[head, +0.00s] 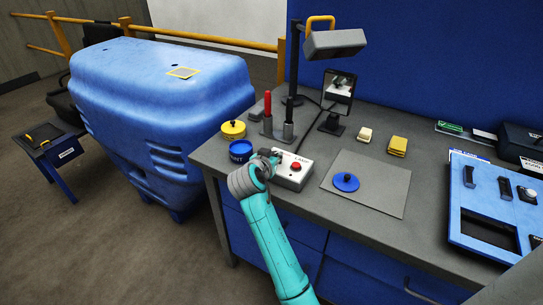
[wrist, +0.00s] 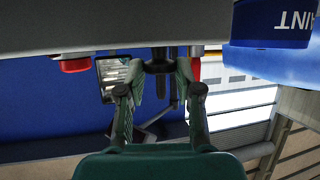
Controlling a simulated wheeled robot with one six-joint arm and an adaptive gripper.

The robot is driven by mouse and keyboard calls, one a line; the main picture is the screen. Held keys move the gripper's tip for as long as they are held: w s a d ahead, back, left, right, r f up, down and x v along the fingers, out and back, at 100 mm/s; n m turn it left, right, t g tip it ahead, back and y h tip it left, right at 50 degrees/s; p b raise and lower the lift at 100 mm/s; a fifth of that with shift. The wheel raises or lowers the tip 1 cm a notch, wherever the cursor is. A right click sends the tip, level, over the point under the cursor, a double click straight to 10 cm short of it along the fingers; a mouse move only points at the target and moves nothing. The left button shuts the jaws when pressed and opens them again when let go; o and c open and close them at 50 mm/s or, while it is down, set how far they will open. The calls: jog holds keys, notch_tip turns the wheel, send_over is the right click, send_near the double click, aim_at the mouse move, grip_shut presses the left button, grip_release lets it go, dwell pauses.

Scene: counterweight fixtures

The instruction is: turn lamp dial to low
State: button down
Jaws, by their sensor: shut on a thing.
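The lamp's control box (head: 291,178) is white-grey and sits on the workbench, with a red button (head: 296,166) on its right part. My gripper (head: 273,157) is at the left part of this box and hides much of it in the head view. In the wrist view my gripper (wrist: 160,72) has its two fingers closed on the dark lamp dial (wrist: 160,57), which stands out from the box face (wrist: 90,25). The red button also shows there (wrist: 75,65), apart from the fingers. The dial's pointer and marks cannot be made out. The grey lamp head (head: 336,43) hangs above.
A blue paint can (head: 240,152) stands just left of my gripper, with a yellow tin (head: 233,130) behind it. A red-handled tool (head: 267,105) stands upright behind the box.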

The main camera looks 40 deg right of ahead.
jog(key=n+t+y, duration=0.2)
jog(key=n, duration=0.1)
jog(key=n+t+y, duration=0.1)
jog(key=shift+s+d+t+y, duration=0.3)
jog(key=shift+s+d+t, duration=0.05)
jog(key=shift+t, duration=0.05)
jog(key=n+y, duration=0.1)
jog(key=n+t+y, duration=0.1)
jog(key=n+y, duration=0.1)
jog(key=shift+s+d+n+t+y, duration=0.1)
jog(key=shift+d+n+t+y, duration=0.2)
jog(key=shift+n+t, duration=0.1)
jog(key=n+y, duration=0.2)
jog(key=y, duration=0.1)
jog(key=n+y, duration=0.1)
jog(key=n, duration=0.1)
jog(key=shift+d+t+y, duration=0.3)
jog(key=shift+d, duration=0.05)
jog(key=shift+d+n+g+y, duration=0.15)
jog(key=shift+n+g+y, duration=0.35)
jog(key=shift+n+y, duration=1.35)
jog(key=shift+f+y, duration=0.1)
jog(key=shift+y, duration=0.25)
jog(key=c, duration=0.8)
grip_release()
jog(key=shift+c, duration=0.2)
